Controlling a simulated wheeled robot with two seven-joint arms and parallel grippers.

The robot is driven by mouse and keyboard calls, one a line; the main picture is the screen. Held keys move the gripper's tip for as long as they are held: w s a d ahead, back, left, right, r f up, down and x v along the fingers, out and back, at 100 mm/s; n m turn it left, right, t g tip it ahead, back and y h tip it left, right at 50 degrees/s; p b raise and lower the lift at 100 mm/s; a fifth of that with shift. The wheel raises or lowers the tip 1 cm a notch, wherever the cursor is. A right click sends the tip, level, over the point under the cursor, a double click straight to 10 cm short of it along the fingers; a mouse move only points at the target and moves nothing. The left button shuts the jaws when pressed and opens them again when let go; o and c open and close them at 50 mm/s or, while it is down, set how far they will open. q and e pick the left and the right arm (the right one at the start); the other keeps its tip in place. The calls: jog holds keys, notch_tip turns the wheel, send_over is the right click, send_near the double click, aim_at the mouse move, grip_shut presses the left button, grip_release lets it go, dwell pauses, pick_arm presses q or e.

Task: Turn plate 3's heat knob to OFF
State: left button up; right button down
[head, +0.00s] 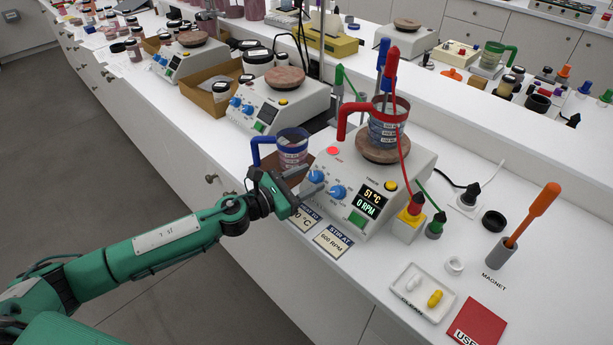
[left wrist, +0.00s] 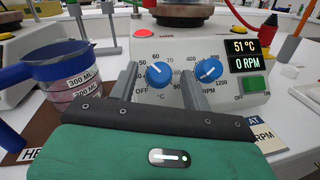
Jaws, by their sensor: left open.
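The nearest hot plate (head: 382,178) has a dial display (head: 370,202) reading 51 °C and 0 RPM. I cannot see a plate number on it. My right gripper is out of view.
A blue-handled beaker (head: 292,150) stands close left of my gripper. A red-handled beaker (head: 387,122) sits on the plate's top. Sign cards (head: 333,240) lie in front of it. A yellow stand (head: 409,225) and a white tray (head: 422,292) are at the right.

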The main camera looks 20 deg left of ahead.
pick_arm(q)
jog(key=shift+w+d, duration=0.1)
jog(key=c, duration=1)
